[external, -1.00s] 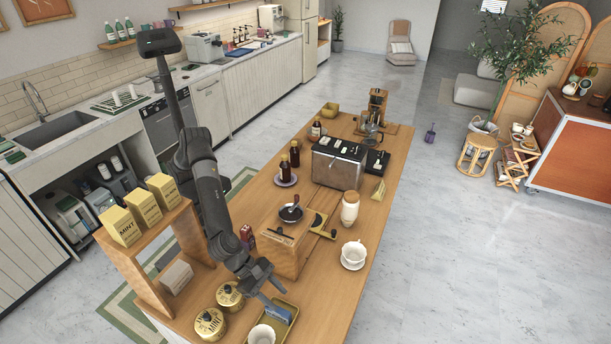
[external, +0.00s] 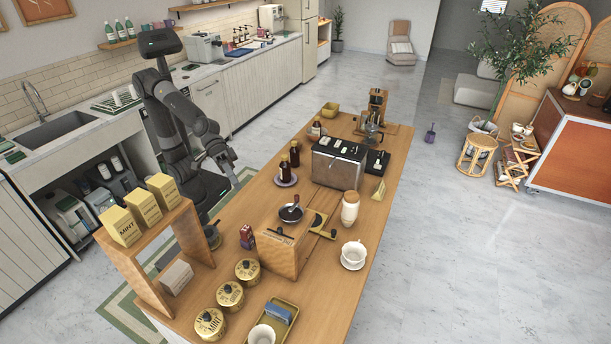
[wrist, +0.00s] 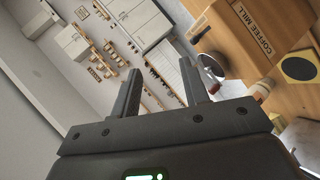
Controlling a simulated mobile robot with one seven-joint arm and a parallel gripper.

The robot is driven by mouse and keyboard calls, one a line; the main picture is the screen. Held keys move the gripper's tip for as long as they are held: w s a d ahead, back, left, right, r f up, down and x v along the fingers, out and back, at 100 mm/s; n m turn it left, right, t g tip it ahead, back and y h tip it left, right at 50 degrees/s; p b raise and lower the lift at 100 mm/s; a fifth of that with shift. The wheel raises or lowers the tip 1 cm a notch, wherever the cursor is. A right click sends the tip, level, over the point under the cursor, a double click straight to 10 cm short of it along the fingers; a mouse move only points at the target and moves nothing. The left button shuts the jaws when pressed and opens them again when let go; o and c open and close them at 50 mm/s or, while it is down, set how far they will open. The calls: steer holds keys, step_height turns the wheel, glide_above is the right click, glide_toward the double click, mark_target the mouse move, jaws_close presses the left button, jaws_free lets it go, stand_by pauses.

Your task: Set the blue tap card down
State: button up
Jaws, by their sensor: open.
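The blue tap card (external: 277,313) lies in the small olive-yellow tray (external: 296,311) at the near end of the wooden counter, by a white cup. My gripper (external: 229,174) is drawn back beside the counter's left edge, well away from the card and tray. In the wrist view, my gripper (wrist: 160,88) has its two fingers apart with nothing between them. The card and tray are not visible in the wrist view.
Several gold tins (external: 230,296) stand left of the tray. A white cup (external: 262,335) is at its near side. The wooden coffee mill box (external: 282,256) stands behind it, with a red pack (external: 247,237) beside it. A wooden shelf (external: 150,268) holds yellow boxes.

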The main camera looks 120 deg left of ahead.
steer(key=s+a+f+m+g+y, duration=0.2)
steer(key=s+a+f, duration=0.4)
steer(key=s+a, duration=0.3)
steer(key=s+a+f+m+g+y, duration=0.3)
steer(key=s+a+f+m, duration=0.3)
steer(key=s, duration=1)
steer(key=a+m, duration=0.1)
steer(key=a, duration=0.2)
steer(key=shift+s+a+f+y, duration=0.25)
steer(key=shift+s+f+y, duration=0.1)
steer(key=shift+s+y, duration=0.05)
